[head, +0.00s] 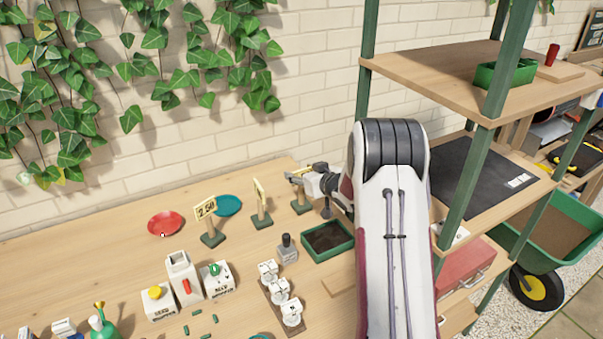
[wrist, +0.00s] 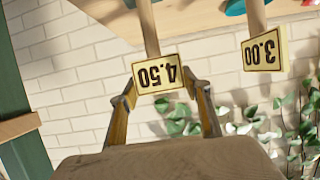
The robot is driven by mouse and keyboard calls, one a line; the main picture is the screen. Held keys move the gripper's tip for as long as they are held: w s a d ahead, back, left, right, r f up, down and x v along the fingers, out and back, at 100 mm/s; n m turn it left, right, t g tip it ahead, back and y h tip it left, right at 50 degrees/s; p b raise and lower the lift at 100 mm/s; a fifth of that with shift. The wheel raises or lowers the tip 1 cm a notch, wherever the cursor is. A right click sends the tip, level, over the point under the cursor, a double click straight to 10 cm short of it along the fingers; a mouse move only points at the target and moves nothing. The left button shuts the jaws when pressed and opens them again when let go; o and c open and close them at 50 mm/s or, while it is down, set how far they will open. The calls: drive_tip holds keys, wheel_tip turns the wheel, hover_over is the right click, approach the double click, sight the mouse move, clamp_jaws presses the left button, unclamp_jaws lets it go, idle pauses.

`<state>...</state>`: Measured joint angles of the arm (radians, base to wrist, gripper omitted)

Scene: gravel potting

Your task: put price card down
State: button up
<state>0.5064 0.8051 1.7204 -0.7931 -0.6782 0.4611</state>
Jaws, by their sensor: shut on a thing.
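A wooden post (wrist: 148,30) lines up with the card and runs toward the table. In the head view my gripper (head: 293,177) is at the top of the rightmost card stand (head: 301,205), near the table's back edge. The card itself is hard to make out there. Whether it rests fully on the post cannot be told.
A 2.50 card (head: 206,208) and another card (head: 259,190), reading 3.00 in the wrist view (wrist: 264,52), stand to the left. A green soil tray (head: 327,240) and dark bottle (head: 287,248) are in front. A green shelf post (head: 468,180) rises at right.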

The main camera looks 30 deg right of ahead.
drive_tip(key=o, duration=1.7)
drive_tip(key=shift+f, duration=0.1)
drive_tip(key=shift+s+r, duration=0.15)
drive_tip(key=shift+r, duration=0.1)
drive_tip(key=v, duration=1.1)
drive_tip(key=shift+s, duration=0.35)
drive_tip(key=shift+r, duration=0.25)
